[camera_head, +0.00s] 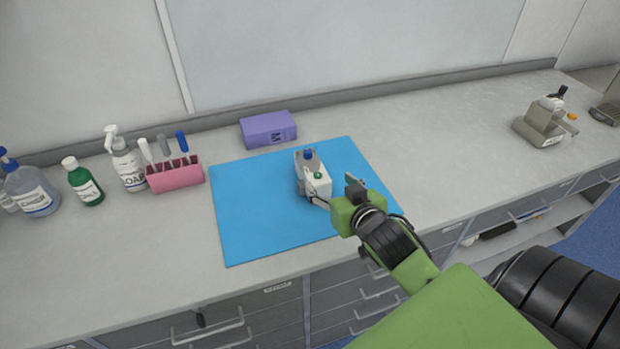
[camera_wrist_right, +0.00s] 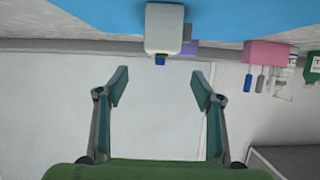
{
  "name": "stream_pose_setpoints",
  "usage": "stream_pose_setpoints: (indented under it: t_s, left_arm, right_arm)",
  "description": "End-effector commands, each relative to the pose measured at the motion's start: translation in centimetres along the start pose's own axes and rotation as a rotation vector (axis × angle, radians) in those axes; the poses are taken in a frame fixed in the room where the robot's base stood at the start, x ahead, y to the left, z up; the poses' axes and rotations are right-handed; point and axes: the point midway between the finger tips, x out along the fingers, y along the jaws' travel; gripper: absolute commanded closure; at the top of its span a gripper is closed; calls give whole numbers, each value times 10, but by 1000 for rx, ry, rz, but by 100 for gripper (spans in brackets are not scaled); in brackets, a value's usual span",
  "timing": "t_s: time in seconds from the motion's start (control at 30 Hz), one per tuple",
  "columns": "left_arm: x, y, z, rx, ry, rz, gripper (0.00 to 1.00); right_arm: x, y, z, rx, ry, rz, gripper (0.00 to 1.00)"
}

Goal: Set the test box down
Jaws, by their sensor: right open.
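The test box (camera_head: 325,186) is a small white and grey box with a blue-capped and a green-capped item at its top. It stands on the blue mat (camera_head: 250,215), right of the mat's middle. In the right wrist view the white box (camera_wrist_right: 164,27) is at the top, beyond the fingertips, with the blue mat (camera_wrist_right: 80,15) behind it. My right gripper (camera_head: 336,192) is open, close to the box's right front side. In the wrist view its two fingers (camera_wrist_right: 160,88) are wide apart with nothing between them. My left gripper is not in view.
A purple box (camera_head: 268,130) stands behind the mat. A pink holder (camera_head: 175,175) and several bottles, including a green one (camera_head: 84,184), stand at the left. A grey-beige device (camera_head: 543,125) is at the far right. The counter between mat and device is clear.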

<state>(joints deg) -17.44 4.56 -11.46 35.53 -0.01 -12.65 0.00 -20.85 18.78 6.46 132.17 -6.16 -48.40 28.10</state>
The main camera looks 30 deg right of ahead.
Motion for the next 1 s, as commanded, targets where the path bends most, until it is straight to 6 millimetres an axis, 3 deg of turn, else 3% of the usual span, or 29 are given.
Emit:
stream_pose_setpoints:
  t_s: [0.1, 0.33, 0.67, 1.0]
  left_arm:
    - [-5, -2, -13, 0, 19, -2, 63]
    - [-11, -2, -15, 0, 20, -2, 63]
    - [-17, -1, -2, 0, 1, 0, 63]
    - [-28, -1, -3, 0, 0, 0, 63]
  right_arm:
    - [21, 0, -2, -1, 0, 1, 39]
    - [64, 0, -1, -4, 0, 2, 39]
    - [88, -1, 0, -4, 1, 1, 39]
    - [128, -3, 4, -5, 1, 0, 39]
